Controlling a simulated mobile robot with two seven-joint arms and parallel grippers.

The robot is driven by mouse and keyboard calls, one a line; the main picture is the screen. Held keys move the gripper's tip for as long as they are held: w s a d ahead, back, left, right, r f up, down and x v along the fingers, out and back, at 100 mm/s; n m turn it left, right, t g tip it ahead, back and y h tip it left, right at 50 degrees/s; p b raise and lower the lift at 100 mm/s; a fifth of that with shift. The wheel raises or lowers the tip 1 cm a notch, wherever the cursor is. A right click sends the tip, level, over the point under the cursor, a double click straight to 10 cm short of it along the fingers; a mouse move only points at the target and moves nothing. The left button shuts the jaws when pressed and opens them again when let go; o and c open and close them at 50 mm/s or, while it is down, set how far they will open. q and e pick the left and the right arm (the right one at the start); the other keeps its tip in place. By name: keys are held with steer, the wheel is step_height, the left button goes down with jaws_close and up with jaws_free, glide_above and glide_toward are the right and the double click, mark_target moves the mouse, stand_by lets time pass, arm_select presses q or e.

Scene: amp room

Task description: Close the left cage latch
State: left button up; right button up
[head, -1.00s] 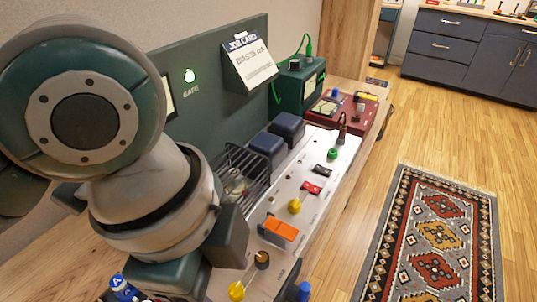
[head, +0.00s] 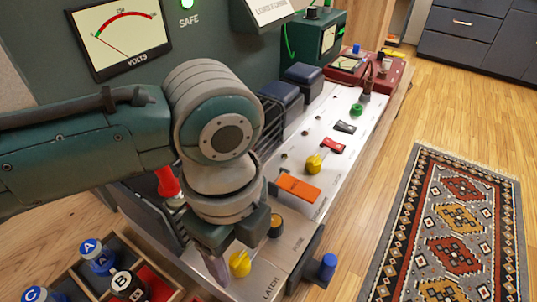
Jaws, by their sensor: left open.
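The panel's LATCH label (head: 271,289) is at its near end in the head view. A yellow knob (head: 240,263) stands left of the label, and a blue knob (head: 328,264) sticks out to its right. I cannot tell for certain which part is the left cage latch. The dark wire cage (head: 269,133) is largely hidden behind my left arm. My left gripper (head: 228,252) is open and points down beside the yellow knob, just to its left; contact cannot be told. My right gripper is not in view.
An orange cover (head: 298,188), a black-topped knob (head: 276,226) and another yellow knob (head: 313,164) stand farther along the panel. A tray (head: 77,277) with lettered bottles lies at lower left. A red handle (head: 167,182) shows behind my arm.

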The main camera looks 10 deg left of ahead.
arm_select(q)
steer(key=shift+f, duration=0.6)
jaws_close()
